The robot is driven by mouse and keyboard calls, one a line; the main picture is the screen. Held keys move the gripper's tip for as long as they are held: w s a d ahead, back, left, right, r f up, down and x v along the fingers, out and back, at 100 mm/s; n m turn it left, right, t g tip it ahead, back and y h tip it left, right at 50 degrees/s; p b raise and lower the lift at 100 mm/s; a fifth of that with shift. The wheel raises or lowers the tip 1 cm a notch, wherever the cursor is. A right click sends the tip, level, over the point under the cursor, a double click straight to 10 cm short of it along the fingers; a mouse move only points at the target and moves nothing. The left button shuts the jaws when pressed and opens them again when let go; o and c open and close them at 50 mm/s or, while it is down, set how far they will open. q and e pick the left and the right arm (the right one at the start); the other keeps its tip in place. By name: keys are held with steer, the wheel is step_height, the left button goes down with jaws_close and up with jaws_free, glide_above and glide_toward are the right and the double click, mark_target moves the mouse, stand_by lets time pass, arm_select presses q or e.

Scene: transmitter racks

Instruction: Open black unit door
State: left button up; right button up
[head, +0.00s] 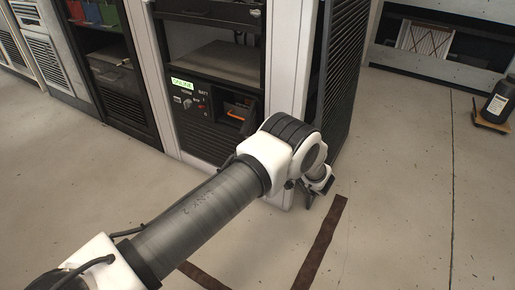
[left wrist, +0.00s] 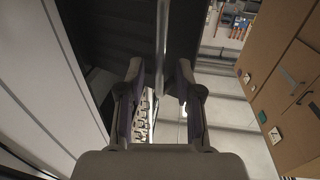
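The black unit's tall, slatted dark panel (head: 338,75) stands right of a white post in the head view; I cannot tell whether it is the door or a side. My left gripper (head: 319,187) is low by its bottom edge, partly hidden behind my wrist. In the left wrist view my left gripper (left wrist: 160,75) has its two fingers apart. A thin pale upright bar (left wrist: 162,40), perhaps a handle or edge, shows between them against a dark surface (left wrist: 185,30). I see no finger contact with it. My right gripper is in neither view.
An open-fronted rack (head: 215,60) with a green label stands left of the white post. Open floor (head: 400,180) lies right of the panel. Brown cabinets (left wrist: 285,85) show in the left wrist view.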

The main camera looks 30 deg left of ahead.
arm_select(q)
steer(key=s+d, duration=0.1)
steer(key=d, duration=0.9)
steer(key=shift+d, duration=0.2)
steer(key=shift+s, duration=0.1)
